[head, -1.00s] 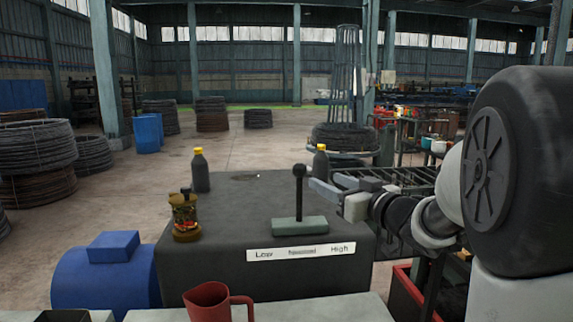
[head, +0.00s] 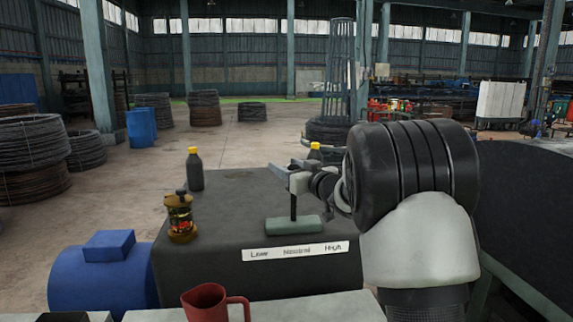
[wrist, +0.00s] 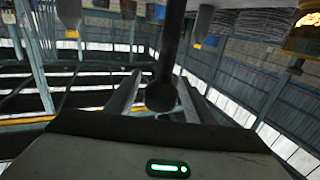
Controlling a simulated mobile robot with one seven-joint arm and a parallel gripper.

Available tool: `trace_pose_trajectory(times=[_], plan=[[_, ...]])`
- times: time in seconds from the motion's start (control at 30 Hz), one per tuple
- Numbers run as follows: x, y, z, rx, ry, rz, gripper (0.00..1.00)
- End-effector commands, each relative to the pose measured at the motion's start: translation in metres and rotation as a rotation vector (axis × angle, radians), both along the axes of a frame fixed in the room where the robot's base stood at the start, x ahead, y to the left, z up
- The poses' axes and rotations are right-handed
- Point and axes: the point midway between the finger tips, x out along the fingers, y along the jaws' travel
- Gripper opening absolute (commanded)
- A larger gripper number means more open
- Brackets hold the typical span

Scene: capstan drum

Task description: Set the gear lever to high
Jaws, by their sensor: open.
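The gear lever (head: 293,208) is a dark rod on a green-grey base (head: 293,225) on top of the dark housing. It stands about upright, above the middle word of the Low, Neutral, High label (head: 297,251). My gripper (head: 283,176) is at the top of the lever and hides its knob in the head view. In the wrist view the lever's rod and round knob (wrist: 160,97) show between the two open fingers (wrist: 163,104). I cannot tell whether either finger touches it.
A brass lantern-like object (head: 180,217) and a yellow-capped bottle (head: 195,170) stand on the housing's left. Another capped bottle (head: 315,151) is behind my gripper. A red mug (head: 206,302) stands in front, and a blue motor (head: 100,275) lies at left.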

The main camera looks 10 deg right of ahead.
Motion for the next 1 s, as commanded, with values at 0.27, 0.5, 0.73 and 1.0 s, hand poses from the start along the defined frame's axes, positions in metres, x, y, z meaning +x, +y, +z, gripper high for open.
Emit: trace_pose_trajectory(times=[0.27, 0.5, 0.73, 1.0], plan=[[0.0051, 0.0019, 0.0000, 0.000, 0.000, 0.000, 0.48], [0.0048, 0.0019, -0.0001, 0.000, 0.000, 0.000, 0.23], [0.0047, 0.0018, -0.0001, 0.000, 0.000, 0.000, 0.00], [0.0046, 0.0042, -0.0011, 0.033, 0.001, 0.000, 0.00]])
